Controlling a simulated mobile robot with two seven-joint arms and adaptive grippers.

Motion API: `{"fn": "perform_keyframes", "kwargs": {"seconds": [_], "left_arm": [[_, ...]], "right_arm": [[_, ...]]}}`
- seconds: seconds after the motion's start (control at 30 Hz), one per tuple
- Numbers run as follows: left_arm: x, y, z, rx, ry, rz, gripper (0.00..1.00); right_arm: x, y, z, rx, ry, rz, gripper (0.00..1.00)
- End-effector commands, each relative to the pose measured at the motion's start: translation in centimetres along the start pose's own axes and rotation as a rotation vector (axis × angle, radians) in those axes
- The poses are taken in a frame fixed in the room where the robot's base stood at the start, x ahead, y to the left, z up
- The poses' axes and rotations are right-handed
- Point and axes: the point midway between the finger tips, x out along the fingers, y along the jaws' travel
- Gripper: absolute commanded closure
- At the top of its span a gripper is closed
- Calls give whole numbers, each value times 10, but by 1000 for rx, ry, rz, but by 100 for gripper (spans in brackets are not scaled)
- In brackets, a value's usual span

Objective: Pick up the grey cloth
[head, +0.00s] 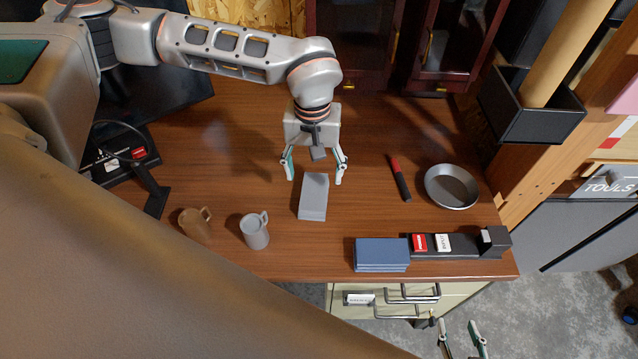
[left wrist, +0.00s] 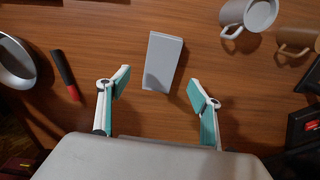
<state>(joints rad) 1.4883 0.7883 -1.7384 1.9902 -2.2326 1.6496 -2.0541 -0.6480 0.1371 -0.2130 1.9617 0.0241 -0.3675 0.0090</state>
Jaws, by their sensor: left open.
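The grey cloth (head: 313,196) is a flat, folded rectangular stack lying on the brown wooden bench, near its middle. It also shows in the left wrist view (left wrist: 162,62), just beyond the fingertips. My left gripper (head: 315,180) points down at the cloth's far end, its fingers spread wider than the cloth.
A grey mug (head: 256,232) and a brown mug (head: 195,226) stand left of the cloth. A red-and-black marker-like stick (head: 400,178) and a metal bowl (head: 452,187) lie to its right. A blue folded stack (head: 381,254) and a black rack (head: 465,245) line the front edge.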

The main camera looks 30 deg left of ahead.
Motion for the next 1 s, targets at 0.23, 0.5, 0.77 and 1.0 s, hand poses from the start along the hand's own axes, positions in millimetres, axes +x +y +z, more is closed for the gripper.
{"fn": "perform_keyframes", "kwargs": {"seconds": [0.23, 0.5, 0.77, 1.0], "left_arm": [[23, -2, 0, 4, 2, -6, 35], [57, -2, 4, 2, -1, -5, 35], [77, -2, 2, 1, 3, -3, 35], [77, -1, 2, 1, 3, -3, 48]], "right_arm": [[0, 0, 2, -2, -2, 0, 60], [0, 1, 2, -3, -2, 0, 60], [0, 0, 4, -3, -4, 0, 60], [0, 1, 3, -3, -3, 0, 60]]}}
